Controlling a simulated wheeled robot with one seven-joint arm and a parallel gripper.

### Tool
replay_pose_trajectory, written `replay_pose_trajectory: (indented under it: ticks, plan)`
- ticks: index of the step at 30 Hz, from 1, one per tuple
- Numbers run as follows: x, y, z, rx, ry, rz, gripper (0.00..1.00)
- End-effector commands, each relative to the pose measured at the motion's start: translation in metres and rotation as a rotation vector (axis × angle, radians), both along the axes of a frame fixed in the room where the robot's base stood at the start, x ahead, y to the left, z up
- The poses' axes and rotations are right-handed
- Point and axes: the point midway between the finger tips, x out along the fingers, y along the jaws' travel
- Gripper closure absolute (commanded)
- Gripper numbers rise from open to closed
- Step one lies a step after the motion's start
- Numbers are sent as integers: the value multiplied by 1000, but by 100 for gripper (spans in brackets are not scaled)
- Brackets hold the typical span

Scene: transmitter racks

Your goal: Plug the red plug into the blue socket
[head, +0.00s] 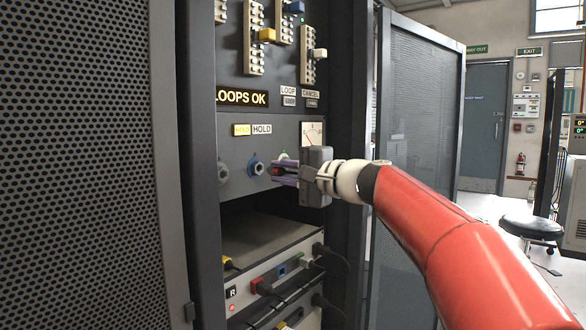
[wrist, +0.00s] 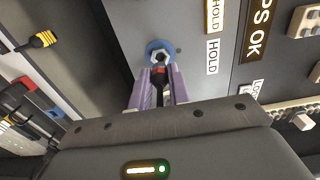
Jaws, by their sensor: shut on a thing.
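The blue socket (head: 256,167) is on the grey rack panel, below the HOLD label. In the wrist view its blue ring (wrist: 160,47) surrounds a pale metal centre. My gripper (head: 275,172) is close in front of the socket, its purple fingers pointing at it. It is shut on the red plug (wrist: 160,72), which shows dark and red between the fingers in the wrist view. The plug's front end lines up closely with the socket's centre. Whether it is touching or inside the socket I cannot tell. The fingers hide most of the plug.
A grey socket (head: 223,171) is left of the blue one, and another partly hidden socket is behind my gripper. A dial meter (head: 313,134) is above my wrist. Below are an open bay and a unit with several plugs and cables (head: 272,283).

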Motion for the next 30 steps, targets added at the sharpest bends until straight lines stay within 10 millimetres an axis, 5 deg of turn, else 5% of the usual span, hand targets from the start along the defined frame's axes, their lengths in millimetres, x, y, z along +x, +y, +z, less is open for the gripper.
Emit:
replay_pose_trajectory:
  ticks: [10,30]
  plan:
    - [12,16,1,0,0,0,100]
    - [13,17,0,0,0,0,100]
